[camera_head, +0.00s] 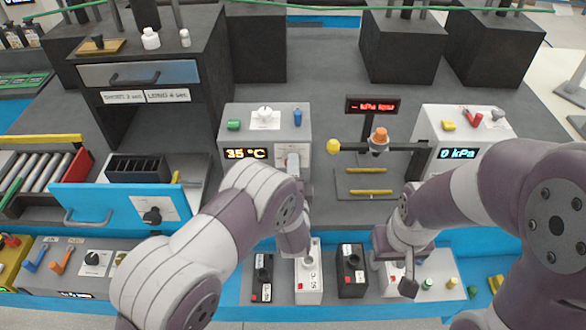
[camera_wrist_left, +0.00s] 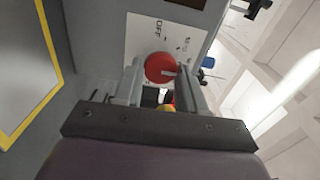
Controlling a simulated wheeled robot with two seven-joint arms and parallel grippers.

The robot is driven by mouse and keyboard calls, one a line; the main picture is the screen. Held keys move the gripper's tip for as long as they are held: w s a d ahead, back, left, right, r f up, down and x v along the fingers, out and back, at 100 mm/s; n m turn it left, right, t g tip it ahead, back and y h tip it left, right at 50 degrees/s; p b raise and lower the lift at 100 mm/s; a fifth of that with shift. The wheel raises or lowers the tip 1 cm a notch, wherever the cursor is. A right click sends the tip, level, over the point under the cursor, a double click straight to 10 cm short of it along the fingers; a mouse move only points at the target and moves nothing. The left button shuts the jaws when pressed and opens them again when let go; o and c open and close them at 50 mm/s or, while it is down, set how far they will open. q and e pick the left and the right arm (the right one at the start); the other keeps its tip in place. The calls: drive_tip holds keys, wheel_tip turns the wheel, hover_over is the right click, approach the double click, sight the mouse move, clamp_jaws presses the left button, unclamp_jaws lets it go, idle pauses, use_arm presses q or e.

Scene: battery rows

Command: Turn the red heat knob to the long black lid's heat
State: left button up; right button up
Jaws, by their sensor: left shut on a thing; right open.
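The red heat knob (camera_wrist_left: 160,67), with a pale pointer mark, sits on a white plate marked OFF in the left wrist view. My left gripper (camera_wrist_left: 160,74) is shut on the knob, one finger on each side. In the head view my left arm hides the knob on the front of the grey heater box (camera_head: 229,138), whose display (camera_head: 246,153) reads 35 °C. A black case (camera_head: 262,277), a white case (camera_head: 308,275) and another black case (camera_head: 352,272) stand in front; their labels are too small to read surely. My right gripper (camera_head: 401,275) is open at the front right.
A second grey box (camera_head: 430,130) shows 0 kPa at the right. A stand with an orange knob (camera_head: 380,136) is between the boxes. A blue-fronted drawer (camera_head: 100,207) with a black tray (camera_head: 138,168) is at the left. Bare grey worktop lies behind the boxes.

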use_arm(q)
drive_tip(key=shift+s+f, duration=0.1)
drive_tip(key=shift+f, duration=0.1)
idle(0.3)
drive_tip(key=o, duration=1)
drive_tip(key=shift+d+r, duration=0.1)
drive_tip(key=shift+r, duration=0.05)
drive_tip(key=s+b, duration=0.1)
drive_tip(key=s, duration=1.1)
drive_tip(key=shift+s+b, duration=0.35)
drive_tip(key=shift+s, duration=0.05)
